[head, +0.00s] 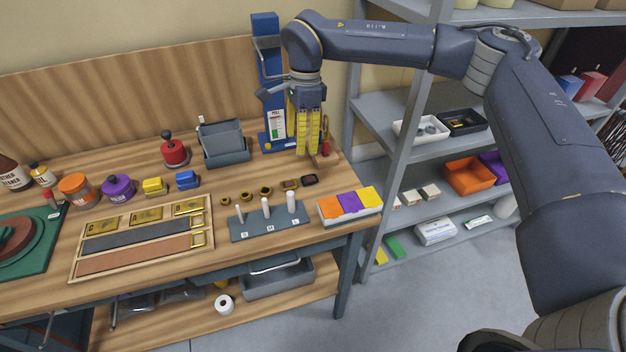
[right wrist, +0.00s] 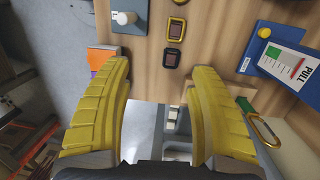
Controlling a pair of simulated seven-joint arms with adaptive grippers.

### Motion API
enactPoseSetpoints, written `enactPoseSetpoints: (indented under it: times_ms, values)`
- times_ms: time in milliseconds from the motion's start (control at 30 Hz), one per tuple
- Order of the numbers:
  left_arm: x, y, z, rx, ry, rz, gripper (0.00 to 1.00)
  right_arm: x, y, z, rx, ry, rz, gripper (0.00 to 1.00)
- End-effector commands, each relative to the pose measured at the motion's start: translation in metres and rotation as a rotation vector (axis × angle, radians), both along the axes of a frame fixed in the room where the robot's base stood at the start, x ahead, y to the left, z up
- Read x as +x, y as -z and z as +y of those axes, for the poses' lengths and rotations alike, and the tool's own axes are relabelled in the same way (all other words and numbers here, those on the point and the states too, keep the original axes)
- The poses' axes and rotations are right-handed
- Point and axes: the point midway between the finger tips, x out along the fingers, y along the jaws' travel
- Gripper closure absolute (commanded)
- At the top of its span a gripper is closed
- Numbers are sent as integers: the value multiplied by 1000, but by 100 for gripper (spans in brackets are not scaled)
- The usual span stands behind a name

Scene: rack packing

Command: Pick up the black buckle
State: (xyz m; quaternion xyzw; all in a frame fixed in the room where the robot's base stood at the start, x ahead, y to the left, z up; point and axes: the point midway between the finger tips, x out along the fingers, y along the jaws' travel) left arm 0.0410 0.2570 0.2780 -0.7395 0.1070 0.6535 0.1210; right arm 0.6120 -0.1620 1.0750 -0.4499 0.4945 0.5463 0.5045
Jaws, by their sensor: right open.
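The black buckle (head: 310,180) lies flat on the wooden workbench, at the right end of a row of small rings and buckles. It also shows in the right wrist view (right wrist: 172,59), just beyond the fingertips and roughly between their lines. My right gripper (head: 307,153) points down over the bench's right end, behind the buckle in the head view. Its yellow fingers (right wrist: 161,66) are wide apart and empty, not touching the buckle. My left gripper is not in view.
A brass-coloured buckle (head: 290,184) lies beside the black one. A grey peg block (head: 268,228) and a box of coloured cards (head: 349,205) stand in front. A blue pull gauge (head: 268,80) stands behind, left of my gripper. Metal shelving (head: 440,160) is to the right.

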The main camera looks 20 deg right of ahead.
Motion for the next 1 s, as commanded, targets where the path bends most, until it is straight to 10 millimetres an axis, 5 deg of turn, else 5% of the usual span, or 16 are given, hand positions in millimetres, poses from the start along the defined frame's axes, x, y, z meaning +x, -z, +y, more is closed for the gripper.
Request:
enactPoseSetpoints:
  times_ms: [267, 1000]
  values:
    - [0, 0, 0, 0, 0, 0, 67, 20, -13, -17, -106, -8, -85, 40]
    - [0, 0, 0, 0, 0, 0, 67, 20, 97, -18, -107, -7, -85, 40]
